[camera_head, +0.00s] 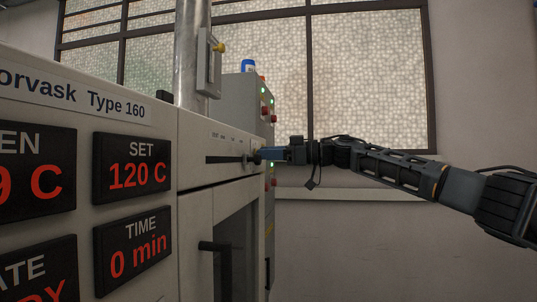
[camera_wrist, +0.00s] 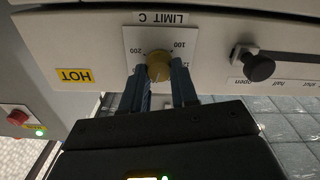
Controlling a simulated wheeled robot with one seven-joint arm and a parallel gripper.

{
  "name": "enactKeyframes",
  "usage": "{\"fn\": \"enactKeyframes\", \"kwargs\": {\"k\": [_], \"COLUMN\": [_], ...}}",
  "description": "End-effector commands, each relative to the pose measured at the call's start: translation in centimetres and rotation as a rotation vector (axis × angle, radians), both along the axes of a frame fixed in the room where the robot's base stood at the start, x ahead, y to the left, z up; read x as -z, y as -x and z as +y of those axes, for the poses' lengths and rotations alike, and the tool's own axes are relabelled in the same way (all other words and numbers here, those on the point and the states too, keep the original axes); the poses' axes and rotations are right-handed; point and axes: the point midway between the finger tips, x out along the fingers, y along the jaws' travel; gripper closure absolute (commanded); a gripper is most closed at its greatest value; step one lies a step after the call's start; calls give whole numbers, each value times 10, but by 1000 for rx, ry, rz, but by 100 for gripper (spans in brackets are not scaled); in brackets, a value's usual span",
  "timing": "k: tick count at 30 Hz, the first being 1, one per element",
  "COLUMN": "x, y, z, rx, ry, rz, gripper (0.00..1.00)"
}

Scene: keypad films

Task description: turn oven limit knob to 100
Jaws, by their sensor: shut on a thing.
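The oven limit knob (camera_wrist: 158,64) is a small brass-coloured round knob on a white dial plate (camera_wrist: 133,38) in the wrist view. The plate sits by a "LIMIT C" label (camera_wrist: 160,18) and carries the marks 200 and 100. Which mark the knob points at is not clear. My gripper (camera_wrist: 158,78) has one finger on each side of the knob and is shut on it. In the head view my gripper (camera_head: 270,154) reaches the oven front (camera_head: 212,136) from the right, and the knob is too small to make out there.
A black slider knob (camera_wrist: 260,68) stands out right of the dial. A yellow HOT label (camera_wrist: 74,76) and a red button (camera_wrist: 18,117) are to the left. In the head view, the SET display (camera_head: 133,164) reads 120 C; a dark door handle (camera_head: 215,247) sits below my gripper.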

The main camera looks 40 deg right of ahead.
Motion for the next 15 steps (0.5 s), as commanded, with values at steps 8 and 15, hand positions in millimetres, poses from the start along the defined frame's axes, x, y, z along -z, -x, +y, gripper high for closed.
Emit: {"fn": "enactKeyframes", "kwargs": {"k": [8, 15], "x": [-1, 0], "y": [0, 1], "z": [0, 1], "rx": [0, -1], "ry": [72, 223], "rz": [-57, -173], "gripper": [100, 100]}}
